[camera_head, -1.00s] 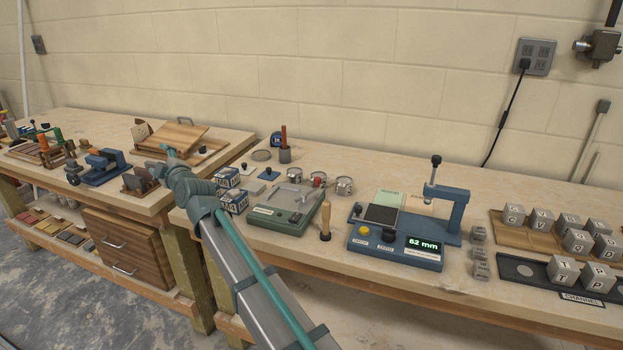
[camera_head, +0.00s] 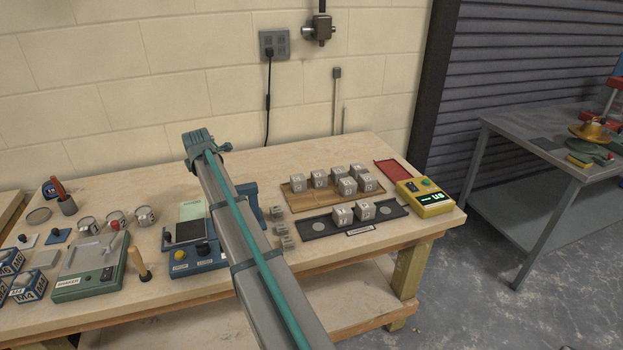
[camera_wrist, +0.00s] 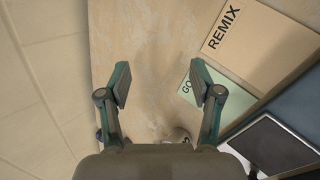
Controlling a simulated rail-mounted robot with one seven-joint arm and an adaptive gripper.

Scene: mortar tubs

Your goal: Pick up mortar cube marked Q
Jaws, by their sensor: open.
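Several grey mortar cubes (camera_head: 348,186) with letters stand on a wooden board on the right part of the bench. Two more cubes (camera_head: 342,215) stand on a black tray in front of it. The letters are too small to read, so I cannot tell which cube is marked Q. My gripper (camera_wrist: 160,84) is open and empty in the wrist view, above bare bench top beside the GO plate (camera_wrist: 190,88) and the REMIX plate (camera_wrist: 235,40). In the head view my gripper (camera_head: 203,143) is near the back wall, left of and away from the cubes.
The wooden board (camera_head: 303,203) and black tray (camera_head: 318,228) lie right of a blue press (camera_head: 247,190). Small grey blocks (camera_head: 281,228) stand between. A yellow meter (camera_head: 425,198) and red tray (camera_head: 392,173) are at the right end. A green device (camera_head: 92,265) is left.

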